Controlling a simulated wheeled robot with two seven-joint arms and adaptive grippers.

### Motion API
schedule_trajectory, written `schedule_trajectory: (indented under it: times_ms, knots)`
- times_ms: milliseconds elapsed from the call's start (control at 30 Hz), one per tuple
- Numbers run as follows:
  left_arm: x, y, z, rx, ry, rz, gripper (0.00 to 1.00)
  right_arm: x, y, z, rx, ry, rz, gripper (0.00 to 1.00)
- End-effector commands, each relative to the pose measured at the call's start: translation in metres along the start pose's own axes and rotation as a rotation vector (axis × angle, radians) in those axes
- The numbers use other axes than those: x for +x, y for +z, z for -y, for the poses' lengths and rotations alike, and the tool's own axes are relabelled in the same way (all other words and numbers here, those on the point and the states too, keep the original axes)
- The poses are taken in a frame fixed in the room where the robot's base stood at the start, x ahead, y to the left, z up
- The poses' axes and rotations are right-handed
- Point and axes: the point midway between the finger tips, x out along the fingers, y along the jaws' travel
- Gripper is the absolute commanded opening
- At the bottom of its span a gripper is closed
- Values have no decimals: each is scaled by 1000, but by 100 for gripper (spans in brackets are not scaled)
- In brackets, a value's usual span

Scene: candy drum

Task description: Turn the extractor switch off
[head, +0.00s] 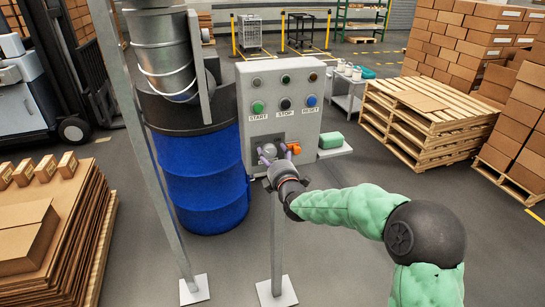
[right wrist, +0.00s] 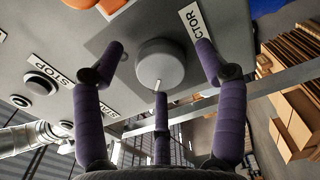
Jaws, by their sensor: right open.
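The extractor switch is a round dark grey knob (right wrist: 160,62) with a short white pointer mark, on a grey plate low on the control panel (head: 282,80). In the right wrist view its white label (right wrist: 190,18) is partly hidden by a finger, with "CTOR" readable. My right gripper (head: 277,153) is at the panel with its purple fingers open. In the right wrist view the fingers stand spread around the knob, two at its sides and one below the pointer mark; I cannot tell whether any touches it. My left gripper is not in view.
An orange part (head: 294,148) sits right of the knob. Above are the START (head: 258,107), STOP (head: 286,104) and RESET (head: 311,100) buttons. A blue drum (head: 203,185) stands left. A metal post (head: 277,235) rises in front. A shelf with a green box (head: 330,141) is at right.

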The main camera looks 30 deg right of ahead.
Motion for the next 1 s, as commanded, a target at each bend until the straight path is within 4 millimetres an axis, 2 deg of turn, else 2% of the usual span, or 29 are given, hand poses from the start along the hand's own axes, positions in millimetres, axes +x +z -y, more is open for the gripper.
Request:
schedule_trajectory:
  times_ms: [267,800,1000]
  knots:
    - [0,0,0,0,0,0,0,-12,0,-2,0,3,0,72]
    - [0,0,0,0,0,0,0,-96,1,-1,0,2,1,72]
    - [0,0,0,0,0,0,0,-115,1,0,0,1,1,72]
